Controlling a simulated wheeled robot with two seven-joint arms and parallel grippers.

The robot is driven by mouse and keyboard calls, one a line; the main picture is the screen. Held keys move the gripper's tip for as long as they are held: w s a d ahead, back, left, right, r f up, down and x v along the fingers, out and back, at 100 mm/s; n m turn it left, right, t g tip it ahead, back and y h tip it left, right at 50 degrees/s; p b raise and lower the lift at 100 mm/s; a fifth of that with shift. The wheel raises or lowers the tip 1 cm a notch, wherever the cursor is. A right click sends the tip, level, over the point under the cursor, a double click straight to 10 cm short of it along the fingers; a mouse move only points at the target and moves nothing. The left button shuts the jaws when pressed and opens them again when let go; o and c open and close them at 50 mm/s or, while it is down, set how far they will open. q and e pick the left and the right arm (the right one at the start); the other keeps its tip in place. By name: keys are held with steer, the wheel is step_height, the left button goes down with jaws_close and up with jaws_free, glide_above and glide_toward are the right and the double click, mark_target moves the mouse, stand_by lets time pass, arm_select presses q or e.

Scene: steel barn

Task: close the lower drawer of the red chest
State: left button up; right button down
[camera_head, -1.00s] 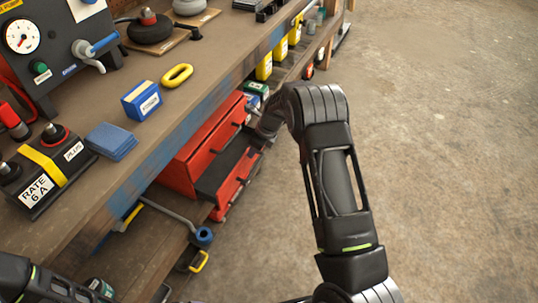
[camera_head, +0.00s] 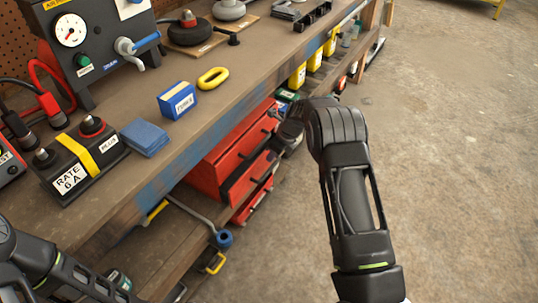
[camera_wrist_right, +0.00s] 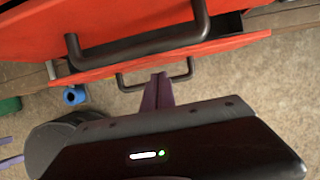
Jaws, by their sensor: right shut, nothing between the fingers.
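The red chest (camera_head: 206,181) stands on the shelf under the workbench, with red drawer fronts and dark bar handles facing right. The lower drawer (camera_head: 257,196) sticks out a little, with a narrow dark strip behind the top edge of its front. My right gripper (camera_head: 286,140) is at the chest's front, partly hidden by my own wrist. In the right wrist view its fingers (camera_wrist_right: 158,91) are shut and empty, beside the farther bar handle (camera_wrist_right: 155,76). A nearer handle (camera_wrist_right: 140,42) crosses above them. I cannot tell whether they touch the drawer. Only my left arm shows, lower left.
The workbench top (camera_head: 215,108) overhangs the chest. Yellow containers (camera_head: 298,78) stand beyond the chest. The concrete floor on the right is clear.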

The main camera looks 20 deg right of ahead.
arm_select(q)
steer(key=shift+s+a+r+p, duration=0.2)
steer(key=shift+s+r+p, duration=0.2)
steer(key=shift+r+p, duration=0.1)
arm_select(e)
steer(key=s+d+f+v, duration=0.1)
steer(key=v, duration=1)
steer(key=shift+s, duration=0.4)
steer(key=c, duration=2.2)
jaws_free()
